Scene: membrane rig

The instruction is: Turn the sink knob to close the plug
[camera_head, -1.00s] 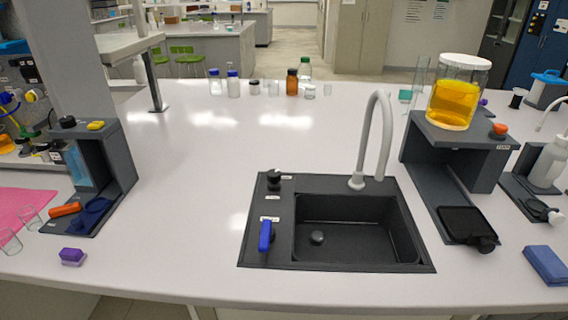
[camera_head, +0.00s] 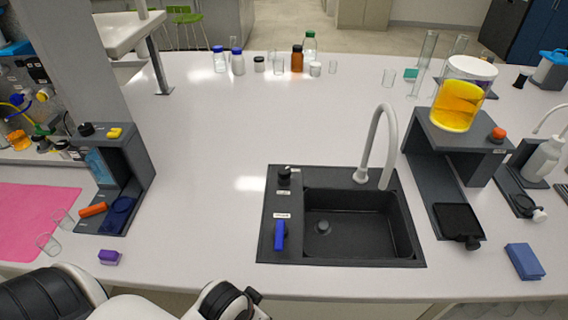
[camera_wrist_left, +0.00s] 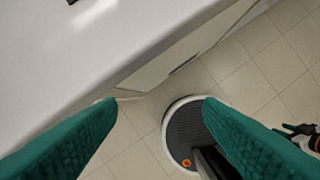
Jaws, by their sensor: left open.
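The dark sink (camera_head: 412,262) is set into the white bench. On its left rim are a blue lever knob (camera_head: 280,236), lying lengthwise toward the bench front, and a black round knob (camera_head: 284,176) behind it. Their small labels are too small to read. A round dark plug (camera_head: 323,228) sits on the basin floor; whether it is raised or seated I cannot tell. My left gripper (camera_wrist_left: 160,102) is open and empty, its teal fingers over the bench's front edge and floor in the left wrist view. In the head view its arm is low, in front of the bench left of the sink. My right gripper is not seen.
A grey tap (camera_head: 378,140) arches behind the basin. A stand (camera_head: 460,140) with a jar of yellow liquid (camera_head: 460,98) is to the right. A dark dispenser stand (camera_head: 140,180) and a purple block (camera_head: 109,257) are to the left. The bench between is clear.

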